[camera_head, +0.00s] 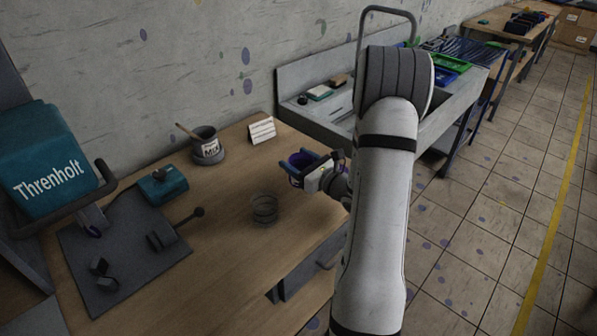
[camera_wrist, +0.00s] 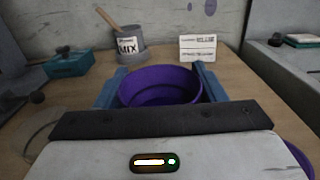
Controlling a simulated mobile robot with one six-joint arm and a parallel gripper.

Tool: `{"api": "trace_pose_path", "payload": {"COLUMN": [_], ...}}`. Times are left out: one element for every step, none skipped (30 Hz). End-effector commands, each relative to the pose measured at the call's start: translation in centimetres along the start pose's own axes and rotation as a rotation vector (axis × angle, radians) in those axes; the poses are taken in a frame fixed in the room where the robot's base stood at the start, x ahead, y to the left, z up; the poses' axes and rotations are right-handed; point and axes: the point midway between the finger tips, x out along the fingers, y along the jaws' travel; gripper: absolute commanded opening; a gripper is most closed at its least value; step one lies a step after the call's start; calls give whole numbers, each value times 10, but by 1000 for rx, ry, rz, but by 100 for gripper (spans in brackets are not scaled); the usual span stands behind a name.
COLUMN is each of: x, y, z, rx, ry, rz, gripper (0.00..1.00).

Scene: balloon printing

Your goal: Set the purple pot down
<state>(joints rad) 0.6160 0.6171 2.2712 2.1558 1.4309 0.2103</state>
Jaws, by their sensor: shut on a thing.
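The purple pot (camera_wrist: 160,86) is between the two blue fingers of my gripper (camera_wrist: 155,88) in the wrist view, upright with its open top showing. In the head view the purple pot (camera_head: 299,162) shows at the right part of the wooden table, with my gripper (camera_head: 312,168) shut around it. My gripper and arm hide part of the pot. I cannot tell whether its base touches the table.
A grey wire ring holder (camera_head: 264,208) stands left of my gripper. A grey MIX pot (camera_head: 207,148) with a stick and a white card (camera_head: 261,131) stand behind. A teal box (camera_head: 163,186) and dark mat (camera_head: 120,245) lie left. A sink bench (camera_head: 320,112) stands behind right.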

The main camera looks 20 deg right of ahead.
Motion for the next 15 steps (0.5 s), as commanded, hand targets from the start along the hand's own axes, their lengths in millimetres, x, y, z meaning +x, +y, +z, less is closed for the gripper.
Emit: {"api": "trace_pose_path", "payload": {"x": [0,0,0,-1,-1,-1,-1,-1,-1,-1,-1,-1,-1,-1,-1], "y": [-1,-1,-1,-1,-1,-1,-1,-1,-1,-1,-1,-1,-1,-1,-1], "z": [-3,-6,-11,-15,-20,-25,-30,-33,-38,-40,-41,-43,-43,-44,-43], "rx": [1,2,3,3,3,4,4,3,3,3,2,1,0,0,-1], "ry": [0,1,1,1,2,1,2,2,2,1,0,-1,-1,-1,-1], "rz": [-1,-1,-2,-2,-2,-2,-2,-2,-2,-2,-2,-3,-3,-3,-3], "gripper": [37,37,37,37,37,37,37,37,37,37,37,37,37,37,37]}}
